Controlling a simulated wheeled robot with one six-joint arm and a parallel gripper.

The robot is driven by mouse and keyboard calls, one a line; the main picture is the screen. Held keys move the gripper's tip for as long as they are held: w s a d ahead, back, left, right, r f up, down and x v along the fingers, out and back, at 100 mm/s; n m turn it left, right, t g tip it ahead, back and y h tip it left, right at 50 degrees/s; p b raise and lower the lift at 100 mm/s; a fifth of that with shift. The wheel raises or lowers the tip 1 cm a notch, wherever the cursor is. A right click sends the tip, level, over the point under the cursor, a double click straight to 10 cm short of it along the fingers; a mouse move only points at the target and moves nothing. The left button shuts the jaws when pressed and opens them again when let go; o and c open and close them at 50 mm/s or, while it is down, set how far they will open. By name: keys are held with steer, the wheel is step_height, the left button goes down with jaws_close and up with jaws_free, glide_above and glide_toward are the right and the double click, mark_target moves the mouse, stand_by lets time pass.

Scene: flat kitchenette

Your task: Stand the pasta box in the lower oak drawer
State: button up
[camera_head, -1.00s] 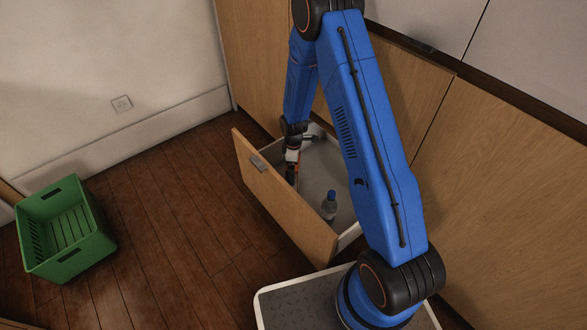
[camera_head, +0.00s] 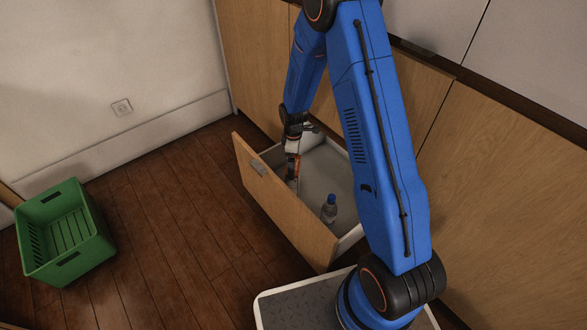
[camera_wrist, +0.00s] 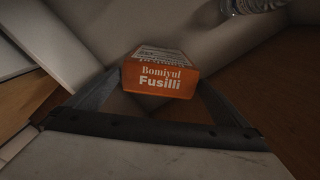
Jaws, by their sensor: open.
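The lower oak drawer (camera_head: 285,215) is pulled open, showing its pale interior. My gripper (camera_head: 292,176) points down into its far-left part, close behind the drawer front. In the wrist view my gripper (camera_wrist: 160,88) is open, with one finger on each side of the pasta box. The pasta box (camera_wrist: 160,78) is orange with a white printed panel and reads "Bomiyul Fusilli". In the head view only a small orange patch shows at the gripper, and I cannot tell how the box stands.
A clear bottle with a blue cap (camera_head: 329,209) stands in the drawer, nearer than my gripper; part of it shows in the wrist view (camera_wrist: 250,6). A green crate (camera_head: 66,235) sits on the floor at left. The floor between crate and drawer is clear.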

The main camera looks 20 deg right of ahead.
steer(key=shift+r, duration=3)
steer(key=s+d+r+m+t, duration=0.15)
steer(key=s+r, duration=0.25)
steer(key=r, duration=0.4)
steer(key=s+d+r+m, duration=0.1)
steer(key=s+r+m, duration=0.3)
steer(key=r, duration=0.5)
steer(key=s+d+r+m+t, duration=0.1)
steer(key=s+r, duration=0.4)
steer(key=r, duration=0.3)
steer(key=s+d+r+m+t, duration=0.1)
steer(key=s+r+m, duration=0.2)
steer(key=s, duration=0.9)
steer(key=s+d+r+m+t, duration=0.1)
steer(key=s+r+m, duration=0.3)
steer(key=s+r, duration=0.4)
steer(key=s+d, duration=0.1)
steer(key=s, duration=0.4)
steer(key=shift+d, duration=0.15)
steer(key=shift+c, duration=0.6)
